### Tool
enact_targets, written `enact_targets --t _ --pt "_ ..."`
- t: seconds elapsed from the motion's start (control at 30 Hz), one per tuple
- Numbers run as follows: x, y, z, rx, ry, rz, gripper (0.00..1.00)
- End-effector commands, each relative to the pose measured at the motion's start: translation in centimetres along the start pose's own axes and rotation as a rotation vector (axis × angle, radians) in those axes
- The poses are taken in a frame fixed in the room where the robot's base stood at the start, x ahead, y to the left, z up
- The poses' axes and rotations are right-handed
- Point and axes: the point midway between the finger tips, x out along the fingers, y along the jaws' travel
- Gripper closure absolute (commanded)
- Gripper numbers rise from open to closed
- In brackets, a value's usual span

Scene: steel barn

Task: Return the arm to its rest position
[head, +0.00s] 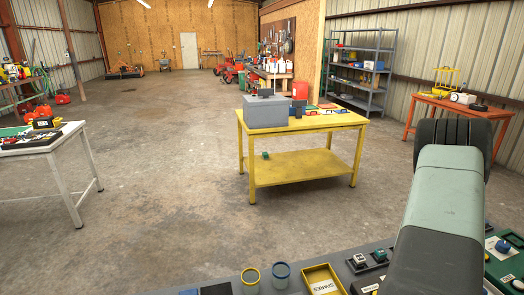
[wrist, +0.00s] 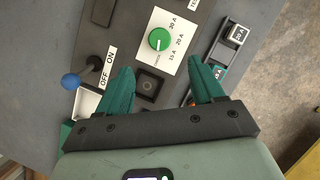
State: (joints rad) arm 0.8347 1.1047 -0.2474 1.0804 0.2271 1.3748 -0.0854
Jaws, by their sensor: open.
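My gripper (wrist: 160,66) shows in the wrist view with its two teal fingers spread apart. Nothing is between them except the view of a grey panel (wrist: 120,22) behind. A green dial knob (wrist: 159,39) on a white amp-marked plate lies just beyond the fingertips. A small black square (wrist: 149,86) shows between the fingers. I cannot tell how far the fingertips are from the panel. In the head view my arm rises at the lower right, and the fingers do not show there.
A lever with a blue ball (wrist: 69,81) stands left of the fingers. A black fuse holder (wrist: 222,52) is at the right. In the head view, a yellow table (head: 285,168) carries a grey box (head: 266,112). A yellow bin (head: 322,279) stands on the near bench. Open floor lies between.

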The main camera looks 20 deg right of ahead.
Motion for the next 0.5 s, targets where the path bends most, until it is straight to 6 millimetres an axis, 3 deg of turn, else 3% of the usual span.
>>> enact_targets --t 0.13,0.27,0.4,0.5 --pt "-2.2 -1.9 1.1 -0.029 0.033 0.005 0.33" --pt "-6.8 -6.1 4.4 -0.102 0.111 0.014 0.33" --pt "-11.6 -11.1 10.3 -0.209 0.213 0.022 0.33" --pt "-14.2 -14.2 15.2 -0.293 0.282 0.024 0.33"
